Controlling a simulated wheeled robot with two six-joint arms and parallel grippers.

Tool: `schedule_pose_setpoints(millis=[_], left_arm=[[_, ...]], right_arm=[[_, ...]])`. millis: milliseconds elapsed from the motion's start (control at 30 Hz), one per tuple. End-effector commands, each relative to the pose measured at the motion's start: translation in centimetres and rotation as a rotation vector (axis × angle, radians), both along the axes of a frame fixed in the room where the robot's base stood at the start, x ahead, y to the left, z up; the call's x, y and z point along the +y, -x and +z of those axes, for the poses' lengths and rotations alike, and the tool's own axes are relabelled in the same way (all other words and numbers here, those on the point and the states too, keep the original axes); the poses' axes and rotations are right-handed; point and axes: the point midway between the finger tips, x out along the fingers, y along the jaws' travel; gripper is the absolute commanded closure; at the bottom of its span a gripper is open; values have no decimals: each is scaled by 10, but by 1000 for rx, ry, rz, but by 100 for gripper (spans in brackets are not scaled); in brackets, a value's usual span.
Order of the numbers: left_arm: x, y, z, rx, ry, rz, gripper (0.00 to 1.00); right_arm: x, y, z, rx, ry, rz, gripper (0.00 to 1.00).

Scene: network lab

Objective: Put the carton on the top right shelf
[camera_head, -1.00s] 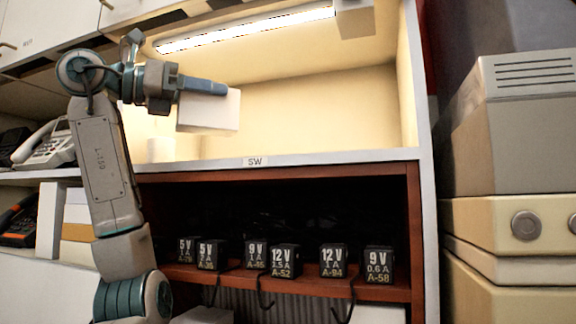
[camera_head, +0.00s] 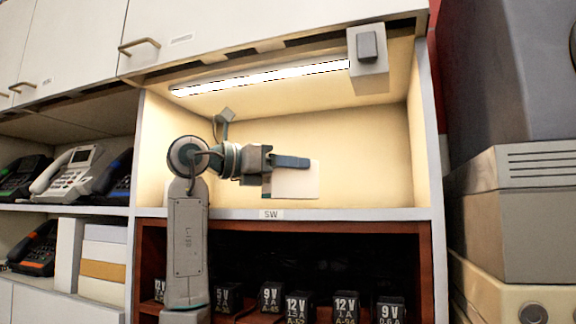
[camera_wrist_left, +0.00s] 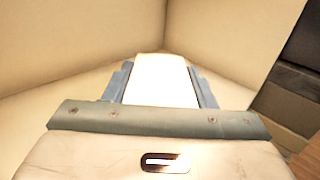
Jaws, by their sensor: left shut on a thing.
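The white carton (camera_head: 299,181) is in my left gripper (camera_head: 306,162), inside the lit compartment of the top right shelf (camera_head: 365,214). The blue-grey fingers are shut on it. In the head view its lower edge is just above the shelf's front edge; whether it touches the shelf floor I cannot tell. In the left wrist view the carton (camera_wrist_left: 162,78) sits between both fingers of the gripper (camera_wrist_left: 160,88), with the compartment's corner beyond it. My right gripper is not in view.
A lamp strip (camera_head: 262,78) and a grey box (camera_head: 368,60) hang under the compartment's ceiling. The right side wall (camera_head: 426,130) bounds it. Power adapters (camera_head: 298,306) stand on the shelf below. Phones (camera_head: 68,170) stand on shelves to the left. The compartment looks free right of the carton.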

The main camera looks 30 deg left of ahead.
Motion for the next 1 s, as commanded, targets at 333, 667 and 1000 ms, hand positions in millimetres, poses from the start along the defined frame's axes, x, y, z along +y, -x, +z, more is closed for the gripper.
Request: schedule_pose_setpoints(millis=[333, 667, 1000], left_arm=[[0, 0, -15, -1, 1, 0, 76], [0, 0, -19, 0, 0, 0, 41], [0, 0, -18, 0, 0, 0, 27]], right_arm=[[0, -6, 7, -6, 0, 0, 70], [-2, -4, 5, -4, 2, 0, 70], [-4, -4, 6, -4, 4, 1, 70]])
